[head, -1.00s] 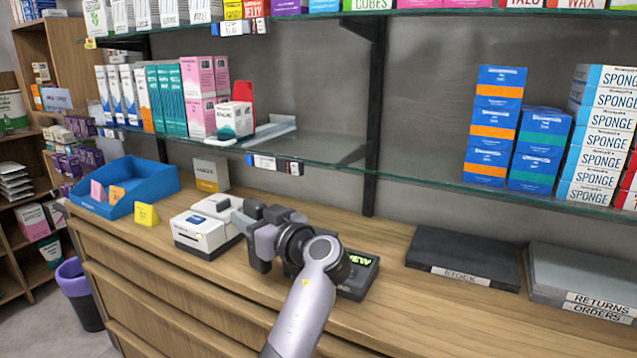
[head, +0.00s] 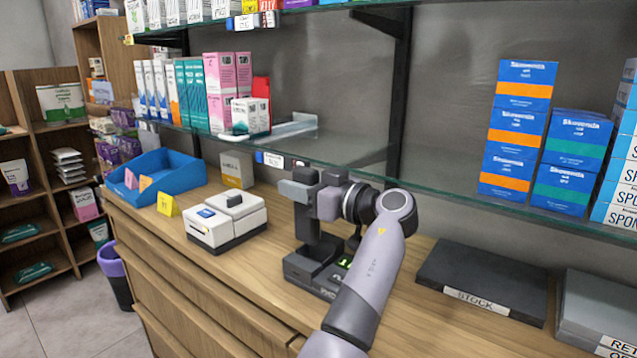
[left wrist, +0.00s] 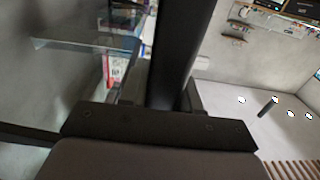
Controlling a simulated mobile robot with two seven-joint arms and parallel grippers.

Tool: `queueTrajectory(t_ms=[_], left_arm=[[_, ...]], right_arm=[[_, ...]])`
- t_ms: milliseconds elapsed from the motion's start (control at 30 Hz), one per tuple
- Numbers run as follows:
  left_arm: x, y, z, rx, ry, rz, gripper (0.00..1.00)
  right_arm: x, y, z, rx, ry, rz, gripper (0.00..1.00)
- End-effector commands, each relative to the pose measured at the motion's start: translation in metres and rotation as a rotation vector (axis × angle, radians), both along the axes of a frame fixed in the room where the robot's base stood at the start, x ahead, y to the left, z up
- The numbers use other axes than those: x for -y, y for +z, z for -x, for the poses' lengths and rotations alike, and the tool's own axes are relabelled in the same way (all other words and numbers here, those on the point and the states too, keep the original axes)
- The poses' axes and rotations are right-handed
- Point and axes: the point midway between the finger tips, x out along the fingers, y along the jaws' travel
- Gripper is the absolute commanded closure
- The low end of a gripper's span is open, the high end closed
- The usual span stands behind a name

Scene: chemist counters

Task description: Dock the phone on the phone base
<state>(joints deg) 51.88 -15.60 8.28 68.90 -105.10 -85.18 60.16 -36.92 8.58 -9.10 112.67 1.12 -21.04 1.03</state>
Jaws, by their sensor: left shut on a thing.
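My left gripper (head: 311,188) is shut on the dark phone (head: 306,228) above the counter. The phone hangs upright below the fingers, and its lower end is at the left part of the phone base (head: 325,290). I cannot tell whether the two touch. The base is a dark block with a small green display, partly hidden by my left arm. In the left wrist view the phone (left wrist: 180,50) is a long dark bar rising from the gripper. My right gripper is not in view.
A white printer-like device (head: 222,226) stands left of the base, with a blue tray (head: 160,178) beyond it. A glass shelf (head: 350,172) runs close behind and above the gripper. The dark STOCK tray (head: 483,272) lies to the right, with bare counter before it.

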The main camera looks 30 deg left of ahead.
Motion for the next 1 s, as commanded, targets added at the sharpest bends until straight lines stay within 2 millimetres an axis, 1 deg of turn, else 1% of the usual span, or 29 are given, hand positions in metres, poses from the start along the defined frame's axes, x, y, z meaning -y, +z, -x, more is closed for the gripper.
queueTrajectory(t_ms=[33, 167, 267, 467, 600, 800, 1000], left_arm=[[0.006, 0.009, -0.006, 0.009, -0.027, -0.016, 1.00], [0.007, 0.012, -0.006, 0.013, -0.025, -0.018, 1.00], [0.007, 0.009, -0.006, 0.011, -0.025, -0.017, 1.00], [0.008, -0.006, -0.007, 0.008, -0.028, -0.013, 1.00], [0.009, -0.024, -0.007, 0.002, -0.031, -0.011, 1.00], [0.007, -0.044, -0.006, 0.004, -0.024, -0.010, 1.00], [0.005, -0.052, -0.005, 0.005, -0.018, -0.011, 1.00]], right_arm=[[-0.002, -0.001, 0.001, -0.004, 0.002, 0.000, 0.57], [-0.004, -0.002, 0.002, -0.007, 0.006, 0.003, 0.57], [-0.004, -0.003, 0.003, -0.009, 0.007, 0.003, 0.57], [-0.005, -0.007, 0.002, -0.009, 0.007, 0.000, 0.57], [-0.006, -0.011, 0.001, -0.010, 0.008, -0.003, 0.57], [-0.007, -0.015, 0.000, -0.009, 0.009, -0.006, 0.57], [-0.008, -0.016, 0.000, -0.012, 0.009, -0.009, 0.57]])
